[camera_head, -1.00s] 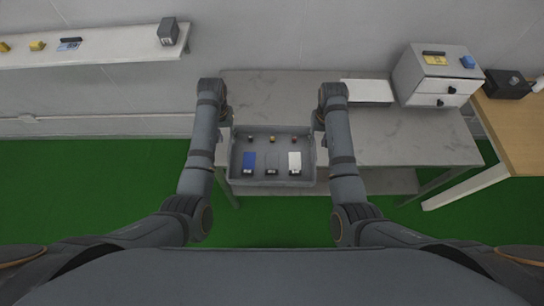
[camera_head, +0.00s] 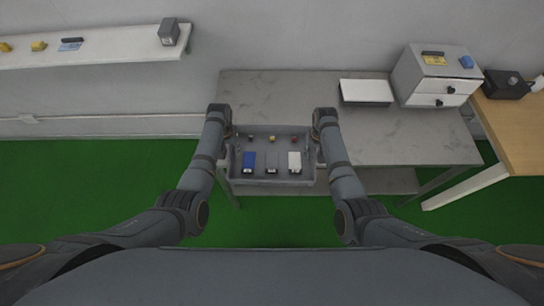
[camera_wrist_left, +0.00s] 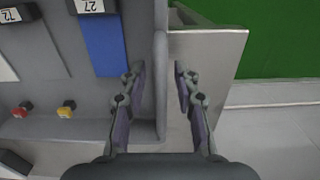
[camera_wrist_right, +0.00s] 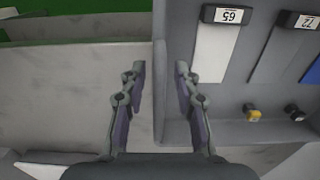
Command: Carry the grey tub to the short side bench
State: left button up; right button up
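The grey tub (camera_head: 272,181) sits at the front edge of the grey bench and holds a blue, a grey and a white strip with several small knobs behind them. My left gripper (camera_head: 226,128) is at the tub's left side. In the left wrist view its fingers (camera_wrist_left: 159,70) stand apart on either side of the tub's wall (camera_wrist_left: 160,105), with gaps showing. My right gripper (camera_head: 319,130) is at the tub's right side. In the right wrist view its fingers (camera_wrist_right: 160,70) also stand apart around the wall (camera_wrist_right: 159,105).
The grey bench (camera_head: 410,140) has clear top to the right of the tub. A white tray (camera_head: 366,91) and a drawer box (camera_head: 436,76) stand at its back. A wooden-topped table (camera_head: 520,125) with a black box (camera_head: 507,84) stands at far right. A wall shelf (camera_head: 110,47) is upper left.

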pick_arm(q)
jog(key=shift+f, duration=0.3)
pick_arm(e)
jog(key=shift+f, duration=0.3)
pick_arm(q)
grip_shut()
pick_arm(e)
grip_shut()
